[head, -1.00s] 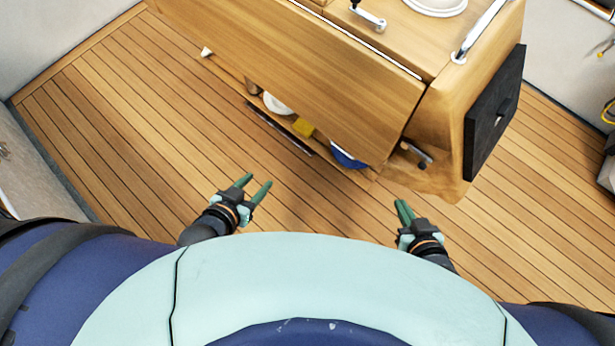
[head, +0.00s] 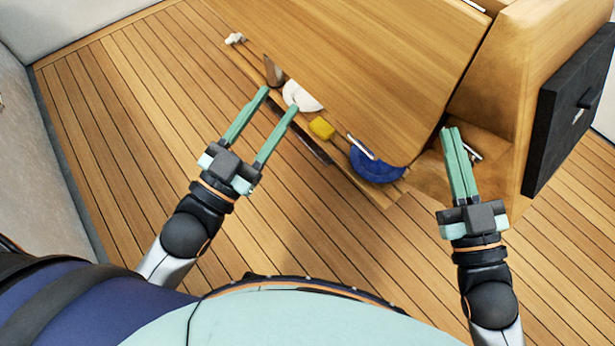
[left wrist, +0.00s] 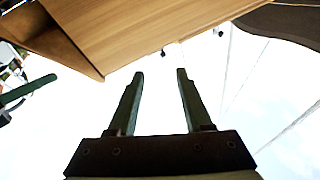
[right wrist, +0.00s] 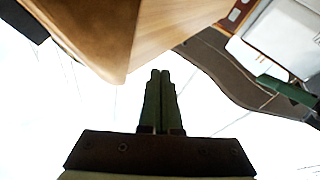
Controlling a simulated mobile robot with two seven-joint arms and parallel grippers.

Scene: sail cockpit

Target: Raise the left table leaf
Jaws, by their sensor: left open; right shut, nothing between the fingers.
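The left table leaf (head: 370,60) is a wide wooden panel hanging down at a slant from the cockpit table, its lower edge towards me. It also shows at the top of the left wrist view (left wrist: 160,35) and the right wrist view (right wrist: 165,25). My left gripper (head: 280,98) is open and empty, in front of the leaf's lower edge and apart from it. My right gripper (head: 450,130) is shut and empty, just right of the leaf's lower right corner; I cannot tell whether it touches anything.
A low shelf under the leaf holds a white dish (head: 302,95), a yellow sponge (head: 321,128) and a blue bowl (head: 376,163). A black panel (head: 570,105) is on the table's end at right. The plank floor (head: 110,130) is clear at left.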

